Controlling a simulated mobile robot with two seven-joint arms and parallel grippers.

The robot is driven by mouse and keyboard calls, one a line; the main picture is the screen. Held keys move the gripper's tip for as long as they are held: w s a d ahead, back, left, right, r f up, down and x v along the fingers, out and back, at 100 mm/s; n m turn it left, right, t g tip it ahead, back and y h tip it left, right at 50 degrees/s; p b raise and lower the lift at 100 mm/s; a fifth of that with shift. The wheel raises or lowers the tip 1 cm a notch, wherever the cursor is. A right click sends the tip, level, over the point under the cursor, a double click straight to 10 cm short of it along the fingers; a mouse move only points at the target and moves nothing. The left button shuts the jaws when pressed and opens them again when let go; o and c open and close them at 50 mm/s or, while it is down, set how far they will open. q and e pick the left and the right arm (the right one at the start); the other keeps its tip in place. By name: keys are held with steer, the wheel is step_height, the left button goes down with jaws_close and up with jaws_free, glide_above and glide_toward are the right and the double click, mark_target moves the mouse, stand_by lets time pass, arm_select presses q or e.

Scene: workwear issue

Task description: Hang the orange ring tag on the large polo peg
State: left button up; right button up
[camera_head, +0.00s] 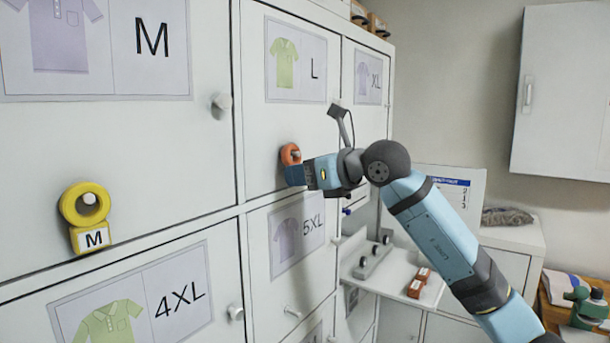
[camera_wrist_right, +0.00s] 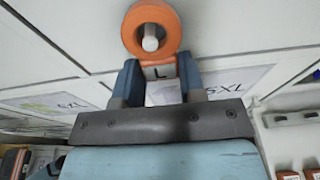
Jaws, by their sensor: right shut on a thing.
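The orange ring tag (camera_head: 290,154) is at the lower part of the large polo door, below its green polo card marked L (camera_head: 297,62). In the right wrist view, the orange ring (camera_wrist_right: 132,29) stands up and its white base is marked L. The large polo peg (camera_wrist_right: 150,43) shows through the ring's hole; the ring appears to be around it. I cannot tell whether they touch. My right gripper (camera_wrist_right: 160,84) is shut on the tag's base; it also shows in the head view (camera_head: 297,174). My left gripper is not in view.
A yellow ring tag marked M (camera_head: 85,212) hangs on the peg of the M door at left. A white shelf with small orange-and-white boxes (camera_head: 418,282) is below my right arm.

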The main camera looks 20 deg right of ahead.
stand_by(0.4)
steer(key=o, duration=1)
